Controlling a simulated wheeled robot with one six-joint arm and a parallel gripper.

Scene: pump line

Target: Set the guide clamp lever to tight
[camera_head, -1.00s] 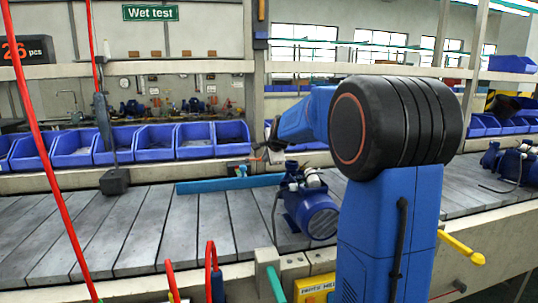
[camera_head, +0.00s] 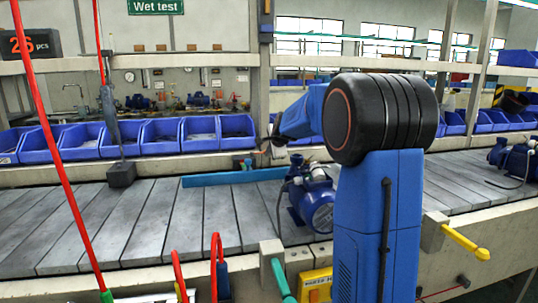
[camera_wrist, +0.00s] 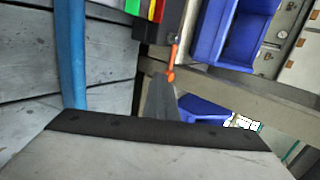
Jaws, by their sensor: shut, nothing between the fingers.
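The guide is a blue rail (camera_head: 235,178) lying along the back of the slatted conveyor; it runs down the left of the wrist view (camera_wrist: 72,55). Beside it is a dark clamp block with green, yellow and red bands (camera_wrist: 155,10). A thin orange lever (camera_wrist: 172,62) sticks out from that block. In the head view the clamp (camera_head: 244,164) is tiny and its lever position cannot be read. My gripper (camera_wrist: 160,80) is shut and empty, its grey fingers pointing at the lever's end. Whether they touch it cannot be told.
A blue pump (camera_head: 312,200) stands on the conveyor near my arm. Blue bins (camera_head: 160,137) line the shelf behind. A dark weight (camera_head: 121,174) hangs left, and a red hose (camera_head: 45,130) crosses the foreground. Green (camera_head: 281,280) and yellow (camera_head: 465,243) handles are on the front edge.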

